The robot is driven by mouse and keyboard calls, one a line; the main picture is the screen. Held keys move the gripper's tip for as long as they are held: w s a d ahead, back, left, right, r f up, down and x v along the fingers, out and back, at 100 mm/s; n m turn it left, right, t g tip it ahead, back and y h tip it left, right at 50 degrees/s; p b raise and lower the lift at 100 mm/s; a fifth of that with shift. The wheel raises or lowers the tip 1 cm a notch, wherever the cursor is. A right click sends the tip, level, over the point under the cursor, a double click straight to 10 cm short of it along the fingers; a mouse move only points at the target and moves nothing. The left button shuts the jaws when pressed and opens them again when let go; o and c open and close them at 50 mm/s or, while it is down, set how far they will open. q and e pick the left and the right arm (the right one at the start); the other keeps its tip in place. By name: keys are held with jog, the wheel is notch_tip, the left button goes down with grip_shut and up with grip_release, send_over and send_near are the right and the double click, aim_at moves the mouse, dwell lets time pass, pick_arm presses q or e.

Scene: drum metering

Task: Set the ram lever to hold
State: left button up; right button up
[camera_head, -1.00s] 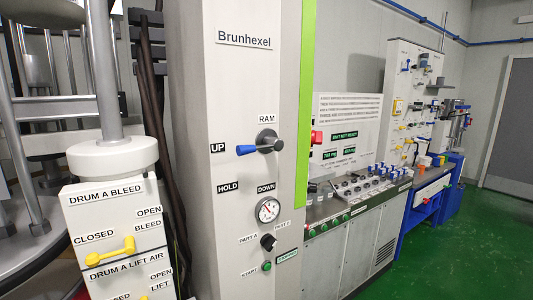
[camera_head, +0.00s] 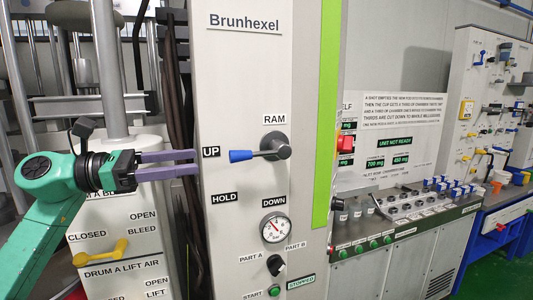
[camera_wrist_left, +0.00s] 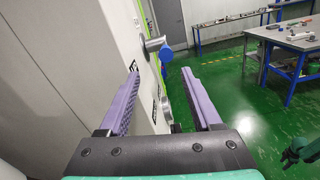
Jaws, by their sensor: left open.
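The ram lever (camera_head: 262,153) is on the tall white Brunhexel panel, with a blue handle tip pointing left toward the UP label (camera_head: 211,152). The HOLD label (camera_head: 225,198) is below UP, and the DOWN label (camera_head: 274,201) is to its right. My left gripper (camera_head: 197,163) is open with purple fingers, to the left of the lever tip and apart from it. In the left wrist view the blue lever tip (camera_wrist_left: 166,53) shows ahead, beyond and between the two open fingers (camera_wrist_left: 160,80).
A pressure gauge (camera_head: 276,228), a PART A/PART B knob (camera_head: 275,264) and a green start button (camera_head: 274,291) sit below the lever. A red button (camera_head: 346,144) is on the right side of the panel. A yellow bleed valve handle (camera_head: 101,253) is at lower left.

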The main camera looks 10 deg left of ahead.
aim_at(253, 155)
pick_arm(q)
jog(key=d+p, duration=0.1)
jog(key=d+r+p, duration=0.1)
jog(key=w+d+p, duration=0.1)
jog(key=d+p, duration=0.1)
jog(key=shift+r, duration=0.25)
jog(key=p+x, duration=0.1)
jog(key=x, duration=0.2)
jog(key=p+x, duration=0.3)
jog(key=x, duration=0.2)
jog(key=shift+w+d+f, duration=0.25)
jog(key=shift+f, duration=0.15)
jog(key=shift+w+d+f+p, duration=0.15)
jog(key=shift+d+f+p, duration=0.05)
jog(key=shift+d+p, duration=0.1)
pick_arm(e)
notch_tip(253, 155, up, 9)
jog(key=s, duration=0.1)
jog(key=shift+s+f, duration=0.2)
jog(key=shift+s, duration=0.15)
jog(key=shift+a, duration=0.1)
pick_arm(q)
jog(key=c, duration=0.9)
grip_shut()
pick_arm(e)
jog(key=shift+s, duration=0.15)
